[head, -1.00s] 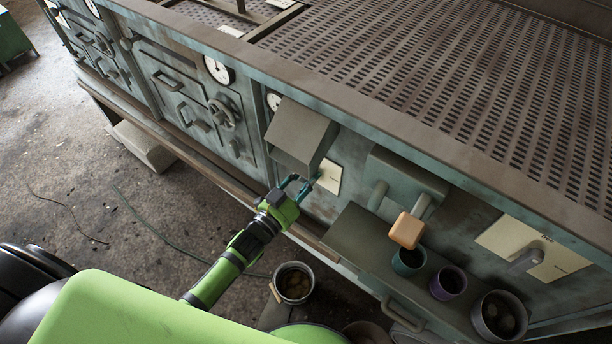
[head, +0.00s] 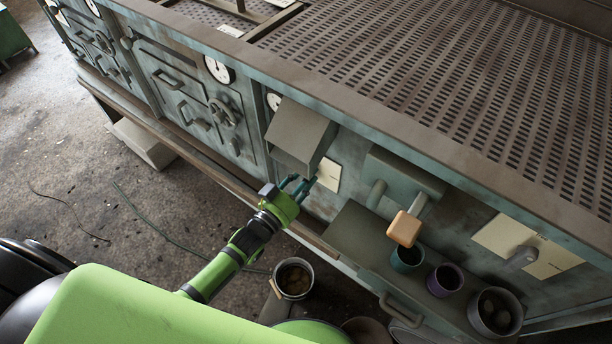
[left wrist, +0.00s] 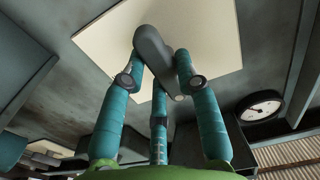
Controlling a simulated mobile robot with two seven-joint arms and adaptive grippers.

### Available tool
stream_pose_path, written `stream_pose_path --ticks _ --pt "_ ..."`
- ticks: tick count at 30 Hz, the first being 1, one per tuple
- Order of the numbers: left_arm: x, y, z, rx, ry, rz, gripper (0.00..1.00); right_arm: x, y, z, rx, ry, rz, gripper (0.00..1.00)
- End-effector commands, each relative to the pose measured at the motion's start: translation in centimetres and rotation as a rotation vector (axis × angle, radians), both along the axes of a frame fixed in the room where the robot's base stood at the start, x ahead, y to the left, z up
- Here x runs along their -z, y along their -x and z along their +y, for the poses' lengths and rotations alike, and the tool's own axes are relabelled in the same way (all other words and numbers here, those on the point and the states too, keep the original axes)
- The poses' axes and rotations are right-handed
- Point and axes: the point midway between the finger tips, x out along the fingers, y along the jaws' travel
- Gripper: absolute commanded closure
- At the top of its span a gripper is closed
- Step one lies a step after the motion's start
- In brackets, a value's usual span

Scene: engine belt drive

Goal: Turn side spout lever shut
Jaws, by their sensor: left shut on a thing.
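My left gripper (head: 302,186) is at a cream plate (head: 328,175) on the machine's front, beside the boxy grey hood (head: 300,136). In the left wrist view, its teal fingers (left wrist: 160,75) are shut on a grey lever (left wrist: 152,48) that stands out from the cream plate (left wrist: 215,30). The lever lies slanted in that view, its end between the fingers. In the head view the fingers and hood hide this lever. A second grey lever (head: 522,258) sits on another cream plate (head: 552,262) at the right. My right gripper is out of view.
A tan-ended handle (head: 405,229) juts out above a shelf (head: 352,236) with a teal cup (head: 407,258), a purple cup (head: 446,281) and a grey pot (head: 495,312). A bucket (head: 293,279) stands below my left arm. A gauge (left wrist: 258,107) is near the gripper.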

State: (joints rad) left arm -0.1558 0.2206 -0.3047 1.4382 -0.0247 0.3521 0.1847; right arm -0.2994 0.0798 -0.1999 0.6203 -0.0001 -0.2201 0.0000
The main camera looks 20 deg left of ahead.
Motion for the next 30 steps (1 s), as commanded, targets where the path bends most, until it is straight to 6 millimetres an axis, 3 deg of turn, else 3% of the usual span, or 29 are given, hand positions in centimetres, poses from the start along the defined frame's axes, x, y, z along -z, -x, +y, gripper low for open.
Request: stream_pose_path --ticks 7,8,9,21,26,30 --pt "0.2 0.1 -0.1 0.001 0.000 0.006 1.00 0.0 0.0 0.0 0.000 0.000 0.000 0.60" --pt "0.2 0.1 -0.1 0.001 0.000 0.006 0.57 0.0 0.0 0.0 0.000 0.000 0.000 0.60" --pt "0.2 0.1 -0.1 0.001 0.000 0.006 0.46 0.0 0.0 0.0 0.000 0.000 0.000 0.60" --pt "0.2 0.5 0.1 0.000 0.000 0.003 0.46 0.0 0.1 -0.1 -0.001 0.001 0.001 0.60" --pt "0.2 2.7 0.9 0.000 0.000 0.005 0.46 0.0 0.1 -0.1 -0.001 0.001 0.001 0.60" --pt "0.2 5.6 1.9 0.001 -0.001 0.007 0.46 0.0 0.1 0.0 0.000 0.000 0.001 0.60"
